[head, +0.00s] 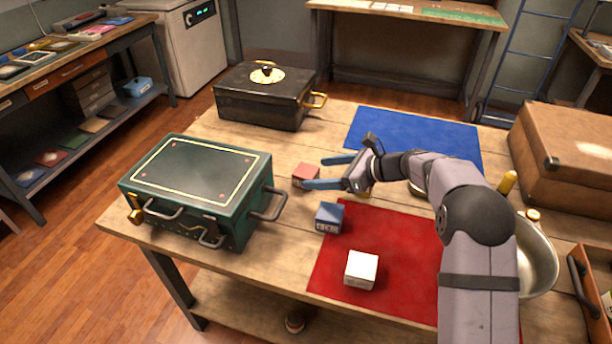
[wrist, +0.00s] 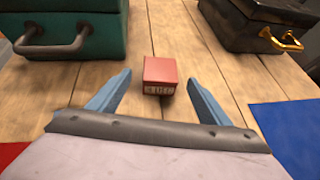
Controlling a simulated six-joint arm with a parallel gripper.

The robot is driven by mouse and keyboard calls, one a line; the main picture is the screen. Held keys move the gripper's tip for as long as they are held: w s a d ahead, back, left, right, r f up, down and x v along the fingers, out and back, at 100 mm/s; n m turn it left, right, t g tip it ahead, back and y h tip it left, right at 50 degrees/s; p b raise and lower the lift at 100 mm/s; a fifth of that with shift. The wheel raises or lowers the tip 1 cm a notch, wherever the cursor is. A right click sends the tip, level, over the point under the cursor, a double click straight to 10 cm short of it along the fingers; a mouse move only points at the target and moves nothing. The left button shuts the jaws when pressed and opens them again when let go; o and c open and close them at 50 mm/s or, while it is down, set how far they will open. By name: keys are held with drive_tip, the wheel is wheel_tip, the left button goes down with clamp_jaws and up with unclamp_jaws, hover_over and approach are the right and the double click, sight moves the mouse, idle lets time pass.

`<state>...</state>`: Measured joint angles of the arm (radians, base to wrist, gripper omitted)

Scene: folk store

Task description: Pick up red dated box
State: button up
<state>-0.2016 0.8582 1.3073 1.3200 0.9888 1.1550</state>
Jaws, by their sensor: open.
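The red dated box (head: 304,174) is a small red cube on the wooden table, between the green case and my gripper. In the wrist view the red box (wrist: 160,75) lies just beyond and between the fingertips, with a pale label with dark characters on its near side. My gripper (head: 332,172) is open and points left toward the box in the head view. Its two blue fingers (wrist: 158,82) stand apart on either side of the box's near end.
A blue box (head: 329,218) and a white box (head: 361,270) stand nearby, by and on a red mat (head: 402,235). A green case (head: 198,185), a black case (head: 265,96), a blue mat (head: 415,136), a brown case (head: 570,155) and a metal bowl (head: 538,262) surround the arm.

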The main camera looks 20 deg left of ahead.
sight(312, 173)
drive_tip(key=shift+x, duration=1.95)
drive_tip(key=shift+r, duration=0.1)
drive_tip(key=c, duration=1.3)
drive_tip(key=shift+o, duration=0.2)
